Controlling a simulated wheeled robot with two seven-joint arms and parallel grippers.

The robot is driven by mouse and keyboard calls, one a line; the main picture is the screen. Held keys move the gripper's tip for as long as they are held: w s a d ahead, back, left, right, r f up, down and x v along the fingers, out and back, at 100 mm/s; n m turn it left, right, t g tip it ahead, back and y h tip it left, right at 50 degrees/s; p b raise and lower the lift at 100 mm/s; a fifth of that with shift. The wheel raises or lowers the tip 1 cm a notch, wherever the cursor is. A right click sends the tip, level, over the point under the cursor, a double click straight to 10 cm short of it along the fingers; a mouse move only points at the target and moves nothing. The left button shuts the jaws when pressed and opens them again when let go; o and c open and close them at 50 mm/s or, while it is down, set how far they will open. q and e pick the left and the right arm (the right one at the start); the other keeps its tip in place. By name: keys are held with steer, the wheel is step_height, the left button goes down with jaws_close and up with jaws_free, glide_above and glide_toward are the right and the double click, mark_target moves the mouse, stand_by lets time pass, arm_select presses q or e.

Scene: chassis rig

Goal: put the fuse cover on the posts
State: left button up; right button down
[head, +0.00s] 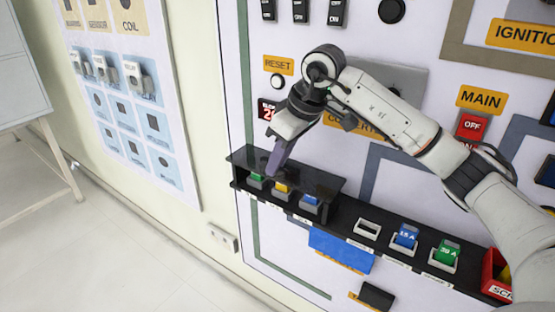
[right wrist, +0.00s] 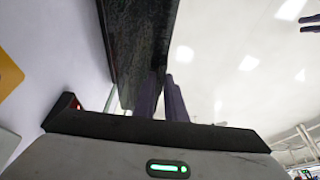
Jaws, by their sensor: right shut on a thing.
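The fuse cover (head: 322,182) is a dark, smoky flat panel in the head view, at the left end of the black fuse rail (head: 343,215). It lies over the fuses there, a green one (head: 257,177), a yellow one (head: 281,187) and a blue one (head: 310,199). My right gripper (head: 275,162) is shut on the cover near its left part, fingers pointing down. In the right wrist view the cover (right wrist: 137,40) is a dark slab at the fingers (right wrist: 170,98). I cannot make out the posts, nor whether the cover touches them. My left gripper is not in view.
Right of the cover, the rail has an empty socket (head: 367,229), a blue 15 A fuse (head: 406,236) and a green fuse (head: 447,252). A red bin (head: 495,275) is at the far right. My right arm crosses the panel. Poster and wall are at left.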

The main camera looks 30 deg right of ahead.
steer(key=shift+f+b, duration=0.45)
steer(key=shift+f, duration=0.1)
steer(key=c, duration=1.7)
jaws_free()
steer(key=shift+c, duration=0.2)
